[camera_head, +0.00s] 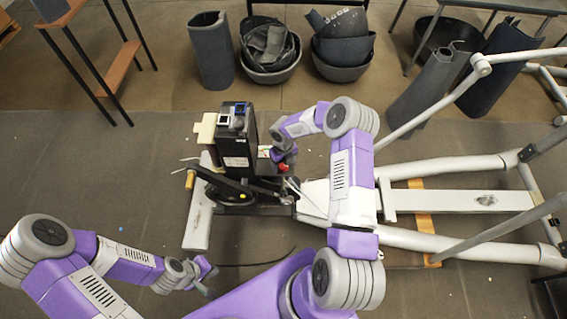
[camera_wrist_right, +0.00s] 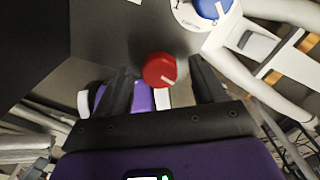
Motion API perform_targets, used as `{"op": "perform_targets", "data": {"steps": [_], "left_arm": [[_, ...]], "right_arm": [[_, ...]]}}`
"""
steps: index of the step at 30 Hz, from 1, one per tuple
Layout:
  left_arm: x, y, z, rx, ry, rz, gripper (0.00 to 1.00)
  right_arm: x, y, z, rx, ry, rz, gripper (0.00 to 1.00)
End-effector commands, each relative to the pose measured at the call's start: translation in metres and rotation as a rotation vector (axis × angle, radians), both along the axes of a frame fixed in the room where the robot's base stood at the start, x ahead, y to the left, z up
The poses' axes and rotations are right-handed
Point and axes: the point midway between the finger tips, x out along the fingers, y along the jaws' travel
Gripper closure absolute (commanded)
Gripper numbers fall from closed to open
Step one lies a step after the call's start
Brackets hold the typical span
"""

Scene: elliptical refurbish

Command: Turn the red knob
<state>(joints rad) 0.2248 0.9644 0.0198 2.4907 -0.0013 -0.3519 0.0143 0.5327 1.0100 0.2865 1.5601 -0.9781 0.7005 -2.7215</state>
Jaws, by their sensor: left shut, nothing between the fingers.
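The red knob (camera_wrist_right: 159,69) is round with a pale mark and sits on the dark housing (camera_wrist_right: 100,30) in the right wrist view. In the head view the knob (camera_head: 283,167) shows as a small red spot on the right side of the machine's black upright (camera_head: 236,150). My right gripper (camera_wrist_right: 160,82) is open, with one dark finger on each side of the knob's near part; I cannot tell whether either finger touches it. In the head view my right gripper (camera_head: 284,158) is at the upright's side. My left gripper (camera_head: 207,271) is shut and empty, low over the floor.
A blue knob on a white round plate (camera_wrist_right: 212,9) is beside the red knob. Long grey tubes and rails (camera_head: 460,200) of the elliptical stretch right. Dark bins (camera_head: 270,55) and a wooden-topped stand (camera_head: 118,68) are behind. The floor at left is mostly clear.

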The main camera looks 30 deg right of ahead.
Motion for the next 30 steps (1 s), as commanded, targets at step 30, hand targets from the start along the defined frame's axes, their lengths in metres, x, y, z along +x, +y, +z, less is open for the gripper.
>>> {"op": "perform_targets", "data": {"steps": [30], "left_arm": [[0.000,0.000,0.015,0.000,0.000,0.000,1.00]], "right_arm": [[0.000,0.000,0.076,0.001,0.000,0.000,0.31]]}}
